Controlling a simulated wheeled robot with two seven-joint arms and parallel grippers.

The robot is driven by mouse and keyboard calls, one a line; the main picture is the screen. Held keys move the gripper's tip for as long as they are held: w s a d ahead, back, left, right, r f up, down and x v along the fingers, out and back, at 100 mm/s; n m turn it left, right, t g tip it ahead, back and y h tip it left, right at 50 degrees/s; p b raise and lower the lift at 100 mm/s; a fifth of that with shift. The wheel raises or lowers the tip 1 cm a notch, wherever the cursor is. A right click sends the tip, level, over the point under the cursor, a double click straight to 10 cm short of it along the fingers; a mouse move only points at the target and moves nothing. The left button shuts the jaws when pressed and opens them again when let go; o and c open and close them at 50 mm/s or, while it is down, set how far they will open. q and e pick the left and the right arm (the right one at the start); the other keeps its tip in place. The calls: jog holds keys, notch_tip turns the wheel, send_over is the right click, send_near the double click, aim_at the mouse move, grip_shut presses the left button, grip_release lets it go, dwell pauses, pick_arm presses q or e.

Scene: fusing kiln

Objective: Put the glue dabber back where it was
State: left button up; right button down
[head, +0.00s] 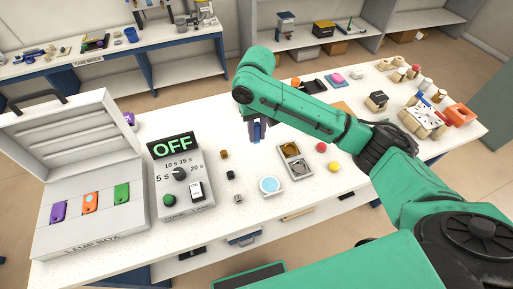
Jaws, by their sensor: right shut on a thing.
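My right gripper (257,138) points down above the middle of the white table, at the end of the green arm that comes in from the right. It is shut on a slim dark-blue thing (257,131), which looks like the glue dabber; the fingers and arm hide most of it. It looks clear of the tabletop, though the height is hard to tell. A round white dish with a light-blue inside (270,185) stands in front of it. My left gripper is out of view.
The lamp control box (178,170) reads OFF, beside an open lamp box (87,222) at left. Small dark blocks (231,175) and red and yellow balls (333,167) lie nearby. Wooden pieces and a white rack (423,120) crowd the right end.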

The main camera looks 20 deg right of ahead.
aim_at(257, 124)
jog(key=f, duration=0.5)
jog(key=f+p, duration=0.1)
jog(key=f, duration=0.1)
jog(key=shift+w+f, duration=0.25)
jog(key=shift+f, duration=0.2)
jog(key=c, duration=0.7)
grip_release()
jog(key=shift+f, duration=0.1)
jog(key=shift+c, duration=0.2)
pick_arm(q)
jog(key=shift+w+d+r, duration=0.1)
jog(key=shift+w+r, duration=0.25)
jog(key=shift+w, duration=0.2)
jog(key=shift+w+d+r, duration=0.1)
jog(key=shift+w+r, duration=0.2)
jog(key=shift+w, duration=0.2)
pick_arm(e)
notch_tip(257, 124, up, 12)
jog(key=shift+r+b, duration=0.2)
jog(key=shift+b, duration=0.7)
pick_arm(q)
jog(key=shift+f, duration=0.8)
